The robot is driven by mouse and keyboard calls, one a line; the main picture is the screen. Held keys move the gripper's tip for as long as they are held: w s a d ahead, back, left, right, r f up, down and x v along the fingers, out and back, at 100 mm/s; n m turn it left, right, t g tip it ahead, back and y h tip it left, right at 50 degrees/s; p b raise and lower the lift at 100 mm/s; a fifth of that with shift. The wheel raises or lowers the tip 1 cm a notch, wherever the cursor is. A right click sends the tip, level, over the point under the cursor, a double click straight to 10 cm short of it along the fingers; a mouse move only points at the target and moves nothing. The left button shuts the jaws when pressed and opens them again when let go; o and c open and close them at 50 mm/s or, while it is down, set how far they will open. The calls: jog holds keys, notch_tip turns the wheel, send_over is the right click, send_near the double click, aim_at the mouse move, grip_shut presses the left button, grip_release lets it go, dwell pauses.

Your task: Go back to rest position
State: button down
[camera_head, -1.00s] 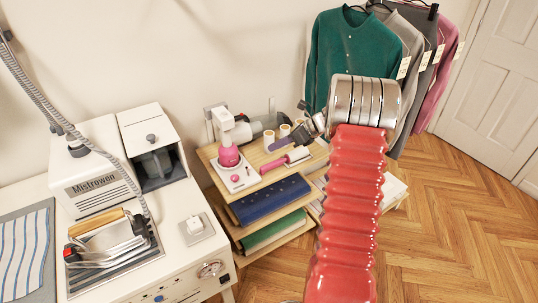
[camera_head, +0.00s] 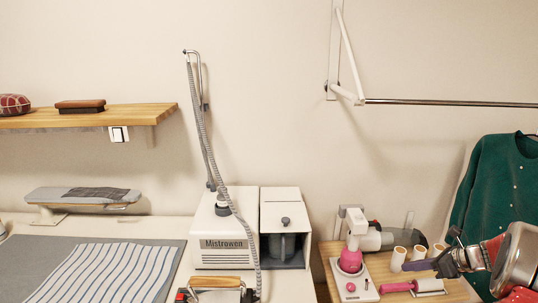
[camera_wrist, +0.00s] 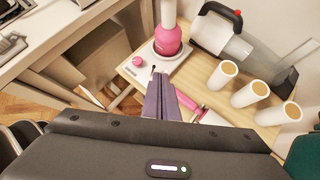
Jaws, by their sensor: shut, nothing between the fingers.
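My gripper (camera_head: 436,265) is at the lower right in the head view, at the end of my red arm. It is over the wooden side table, in front of the white spools. In the wrist view my gripper (camera_wrist: 165,98) points at the side table (camera_wrist: 265,136), with its purple-grey fingers together and nothing between them. Its fingertips appear near a white tray (camera_wrist: 172,66) holding a pink bottle (camera_wrist: 168,40). The lower part of my arm is outside the head view.
A green cardigan (camera_head: 497,182) hangs at the right. A Mistrowen steam station (camera_head: 222,255) stands left on the white counter. A rail (camera_head: 450,103) runs above.

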jog(key=s+a+f+n+g+h, duration=0.1)
jog(key=s+a+f+n+g, duration=0.25)
jog(key=s+a+n, duration=0.45)
jog(key=s+a+r+n+h, duration=0.2)
jog(key=s+a+r+n, duration=0.8)
jog(key=a, duration=0.3)
jog(key=s+a+r+n+t+h, duration=0.1)
jog(key=s+a+r+n+h, duration=0.2)
jog(key=s+a+r+n, duration=0.7)
jog(key=s+a+n, duration=0.2)
jog(key=shift+s+a, duration=0.2)
jog(key=shift+a, duration=0.15)
